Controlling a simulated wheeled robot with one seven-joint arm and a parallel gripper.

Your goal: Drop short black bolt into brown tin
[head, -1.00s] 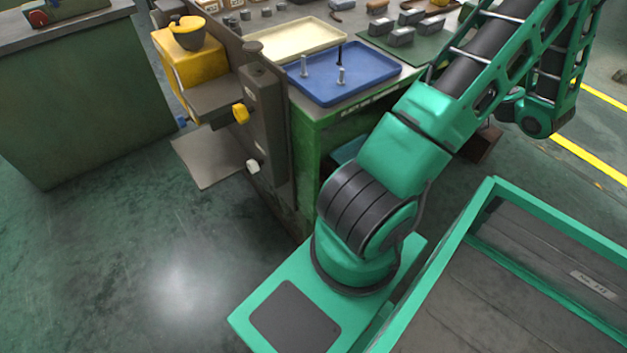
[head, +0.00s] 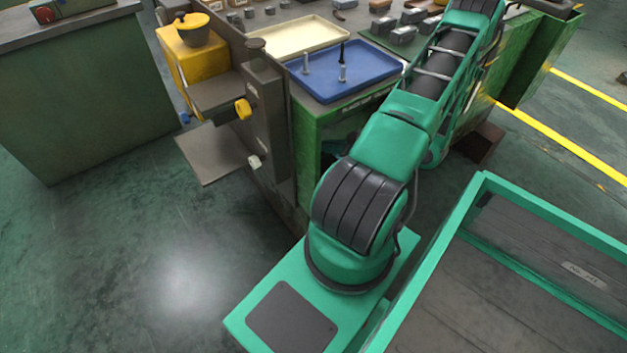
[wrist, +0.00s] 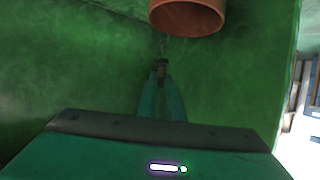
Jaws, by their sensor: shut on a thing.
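In the wrist view my gripper (wrist: 161,88) has its two teal fingers closed together on a small dark piece, the short black bolt (wrist: 161,70), over a green surface. The brown tin (wrist: 188,16) shows at the top of the wrist view, ahead and slightly right of the fingertips, apart from them and cut by the frame edge. In the head view my gripper is out of sight. Another black bolt (head: 341,54) stands upright on the blue tray (head: 372,70).
Two silver bolts (head: 306,64) stand on the blue tray. A cream tray (head: 300,38) lies behind it. Grey blocks (head: 403,36) sit on a green mat to the right. A grey post (head: 265,120) and yellow machine part (head: 188,60) stand left of the bench.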

